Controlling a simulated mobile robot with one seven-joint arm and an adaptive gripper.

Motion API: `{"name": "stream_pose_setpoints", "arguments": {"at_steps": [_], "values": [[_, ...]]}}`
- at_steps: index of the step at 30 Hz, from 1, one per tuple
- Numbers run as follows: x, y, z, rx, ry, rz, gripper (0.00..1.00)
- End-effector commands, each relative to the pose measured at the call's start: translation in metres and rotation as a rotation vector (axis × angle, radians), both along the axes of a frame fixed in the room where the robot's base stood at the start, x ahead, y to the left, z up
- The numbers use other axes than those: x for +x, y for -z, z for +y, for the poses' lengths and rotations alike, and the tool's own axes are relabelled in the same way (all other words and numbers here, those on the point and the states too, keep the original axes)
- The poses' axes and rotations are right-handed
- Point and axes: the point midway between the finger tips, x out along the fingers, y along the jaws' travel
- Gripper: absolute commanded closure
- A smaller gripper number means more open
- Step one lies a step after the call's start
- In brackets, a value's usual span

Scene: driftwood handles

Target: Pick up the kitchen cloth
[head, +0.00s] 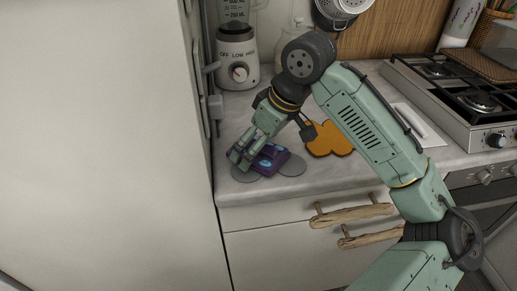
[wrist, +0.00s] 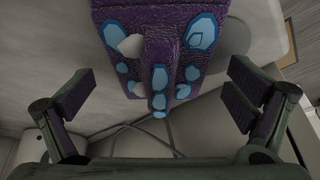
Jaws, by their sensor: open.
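The kitchen cloth (head: 273,158) is purple with blue spots and lies folded on the counter near its left end. In the wrist view the cloth (wrist: 160,50) fills the upper middle, with a raised fold pointing towards my gripper. My gripper (head: 240,158) is over the left part of the cloth in the head view and hides some of it. In the wrist view my gripper (wrist: 160,88) is open, its fingers spread on either side of the cloth with visible gaps.
Grey discs (head: 292,167) lie by the cloth. An orange flower-shaped mat (head: 328,139) is to the right, partly behind my arm. A blender (head: 237,62) stands behind, a tall white panel (head: 100,140) is close on the left, and a gas stove (head: 460,95) is at right.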

Motion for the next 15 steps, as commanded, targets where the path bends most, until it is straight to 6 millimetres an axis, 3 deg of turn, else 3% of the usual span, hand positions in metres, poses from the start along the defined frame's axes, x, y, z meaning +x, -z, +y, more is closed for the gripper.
{"name": "stream_pose_setpoints", "arguments": {"at_steps": [15], "values": [[0.0,-0.0004,-0.0001,0.001,0.0,0.001,0.34]]}}
